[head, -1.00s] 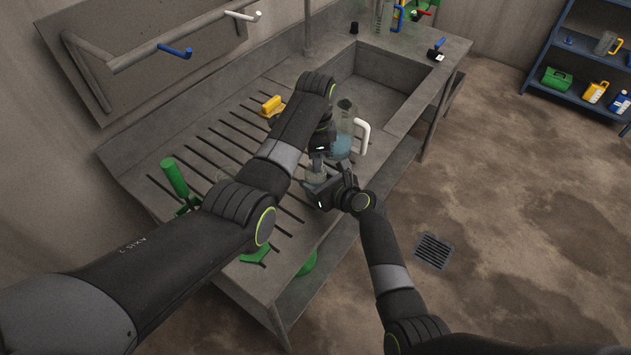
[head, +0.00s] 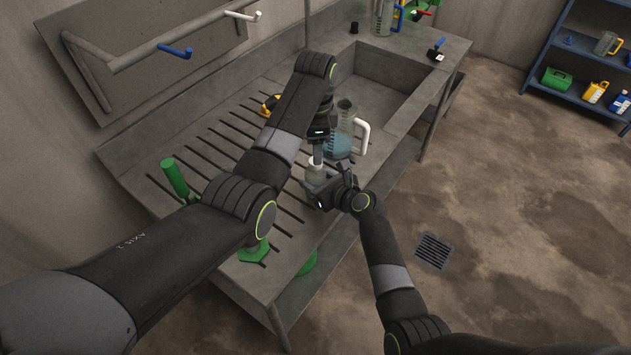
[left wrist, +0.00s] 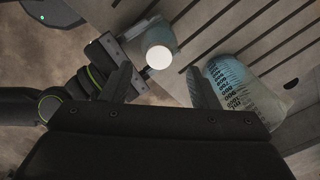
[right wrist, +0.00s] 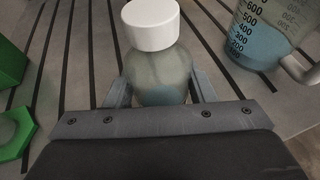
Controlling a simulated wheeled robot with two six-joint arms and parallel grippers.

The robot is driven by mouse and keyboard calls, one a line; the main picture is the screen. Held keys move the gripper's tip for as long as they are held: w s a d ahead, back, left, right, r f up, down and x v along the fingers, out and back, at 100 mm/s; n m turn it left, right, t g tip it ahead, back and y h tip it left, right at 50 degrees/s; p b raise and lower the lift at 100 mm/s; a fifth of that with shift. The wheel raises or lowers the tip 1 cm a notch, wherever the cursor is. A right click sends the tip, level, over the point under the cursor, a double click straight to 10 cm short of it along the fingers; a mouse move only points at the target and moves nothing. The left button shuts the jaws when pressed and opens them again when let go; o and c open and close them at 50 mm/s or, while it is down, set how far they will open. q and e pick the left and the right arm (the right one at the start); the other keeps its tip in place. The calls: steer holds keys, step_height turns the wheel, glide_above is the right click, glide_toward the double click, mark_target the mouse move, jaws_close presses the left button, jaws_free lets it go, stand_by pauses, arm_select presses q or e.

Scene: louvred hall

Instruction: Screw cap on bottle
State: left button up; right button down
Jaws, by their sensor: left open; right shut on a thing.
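A small clear bottle (right wrist: 158,72) with bluish liquid stands upright on the slotted drainboard. A white cap (right wrist: 152,24) sits upright on its mouth; how tightly it is seated I cannot tell. My right gripper (right wrist: 160,92) is shut on the bottle's body. In the head view the cap (head: 317,162) shows just below my left gripper (head: 318,150). My left gripper is open, and in the left wrist view the cap (left wrist: 159,57) shows between and just beyond its fingertips, apart from them. My arms partly hide the bottle in the head view.
A jug of blue liquid (head: 340,142) with a white handle stands close behind the bottle. A sink basin (head: 385,85) lies beyond it. Green items, a post (head: 174,178) and a hexagonal base (head: 254,251), stand on the drainboard. A yellow object (head: 269,105) is partly hidden by my left arm.

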arm_select(q)
steer(key=shift+r, duration=1.6)
arm_select(e)
steer(key=c, duration=0.6)
jaws_free()
steer(key=shift+o, duration=0.2)
steer(key=shift+s+d, duration=0.1)
steer(key=v, duration=1.7)
steer(key=shift+r, duration=0.15)
arm_select(q)
steer(key=shift+f, duration=0.1)
